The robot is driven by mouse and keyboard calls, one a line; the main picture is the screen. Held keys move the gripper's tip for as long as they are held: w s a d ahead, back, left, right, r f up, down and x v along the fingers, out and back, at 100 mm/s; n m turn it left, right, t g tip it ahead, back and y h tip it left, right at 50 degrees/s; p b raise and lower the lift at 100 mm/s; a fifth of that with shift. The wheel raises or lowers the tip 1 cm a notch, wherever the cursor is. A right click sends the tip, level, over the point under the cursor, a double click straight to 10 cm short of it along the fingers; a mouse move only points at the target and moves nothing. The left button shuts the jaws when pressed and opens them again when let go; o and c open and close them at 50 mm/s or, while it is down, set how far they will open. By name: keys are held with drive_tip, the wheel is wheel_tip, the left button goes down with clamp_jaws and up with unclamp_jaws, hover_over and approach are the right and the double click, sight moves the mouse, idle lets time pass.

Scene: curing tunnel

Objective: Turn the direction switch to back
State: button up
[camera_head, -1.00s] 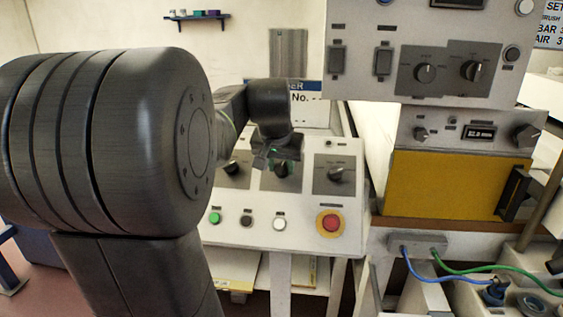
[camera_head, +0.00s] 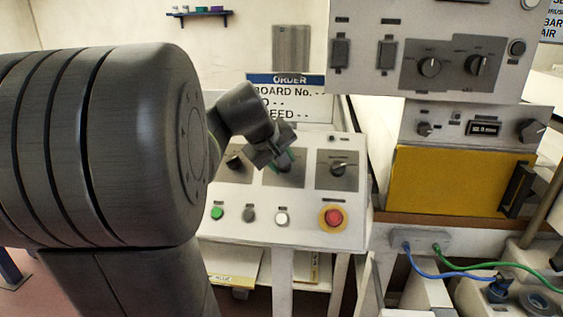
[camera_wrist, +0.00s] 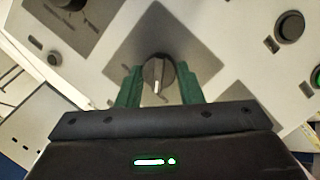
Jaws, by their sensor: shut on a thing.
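The sloped white console (camera_head: 235,232) carries three rotary knobs on dark square plates: a left knob (camera_head: 236,163), a middle knob behind my gripper, and a right knob (camera_head: 338,169). My gripper (camera_head: 284,164) is at the middle knob and largely hides it in the head view. In the wrist view the green fingers of my gripper (camera_wrist: 159,88) are shut on the sides of the round dark middle knob (camera_wrist: 158,70). The knob's pale pointer line points toward my gripper. I cannot read the knob labels, so I cannot tell by name which is the direction switch.
Below the knobs are a green button (camera_head: 217,213), a grey button, a white button and a red emergency stop (camera_head: 333,217) on yellow. A board marked ORDER (camera_head: 285,95) stands behind. An upper control panel (camera_head: 425,75) and a yellow-fronted unit (camera_head: 460,180) stand to the right.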

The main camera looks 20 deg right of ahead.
drive_tip(key=shift+n+h, duration=0.3)
drive_tip(key=shift+n, duration=0.7)
drive_tip(key=o, duration=1)
drive_tip(key=v, duration=1.3)
drive_tip(key=shift+s+a+r, duration=0.2)
drive_tip(key=shift+s+a, duration=0.05)
drive_tip(key=shift+s, duration=0.05)
